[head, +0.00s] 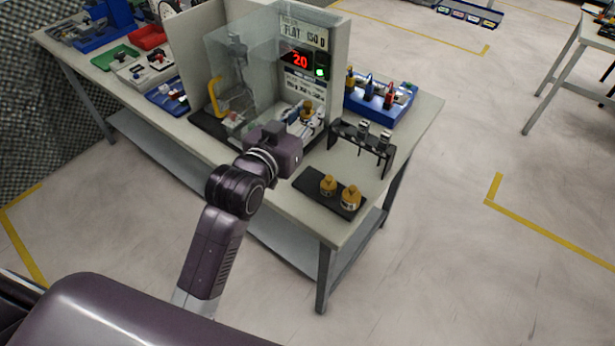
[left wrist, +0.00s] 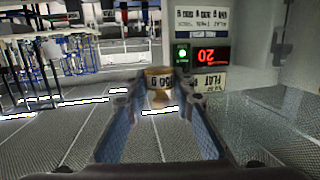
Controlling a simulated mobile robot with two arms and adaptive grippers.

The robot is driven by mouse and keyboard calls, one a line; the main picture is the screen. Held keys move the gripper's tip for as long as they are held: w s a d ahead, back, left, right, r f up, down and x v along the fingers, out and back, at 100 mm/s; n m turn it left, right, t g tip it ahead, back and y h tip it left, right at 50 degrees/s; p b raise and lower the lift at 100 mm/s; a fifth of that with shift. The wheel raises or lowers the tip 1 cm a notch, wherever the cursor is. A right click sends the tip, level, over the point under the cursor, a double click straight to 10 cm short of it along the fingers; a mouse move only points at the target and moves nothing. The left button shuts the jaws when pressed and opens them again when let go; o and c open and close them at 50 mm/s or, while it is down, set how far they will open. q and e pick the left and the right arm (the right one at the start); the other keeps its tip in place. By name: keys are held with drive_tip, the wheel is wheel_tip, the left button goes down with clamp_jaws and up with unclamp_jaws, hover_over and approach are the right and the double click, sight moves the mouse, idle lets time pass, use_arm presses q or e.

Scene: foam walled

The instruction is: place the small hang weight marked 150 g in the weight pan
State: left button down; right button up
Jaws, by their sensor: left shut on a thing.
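My left gripper (head: 299,122) reaches into the front of the test stand on the bench. It is shut on a small brass weight (head: 307,107), which also shows between the fingertips in the left wrist view (left wrist: 158,82). The weight's white label appears upside down and its number is hard to read for certain. Two more brass weights, one (head: 328,184) and another (head: 350,199), stand on a black tray (head: 313,189). I cannot clearly make out the weight pan; the gripper and arm cover part of the stand's base. My right gripper is out of view.
A black rack with silver weights (head: 363,129) stands right of the gripper. A blue bin (head: 385,104) is behind it. Coloured trays fill the bench's left.

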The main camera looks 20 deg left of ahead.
sight(307, 178)
use_arm(q)
wheel_tip(307, 178, down, 19)
drive_tip(key=shift+f+p, duration=0.2)
drive_tip(key=shift+p, duration=0.35)
drive_tip(key=shift+f, duration=0.15)
drive_tip(key=c, duration=1.7)
unclamp_jaws()
drive_tip(key=shift+o, duration=0.2)
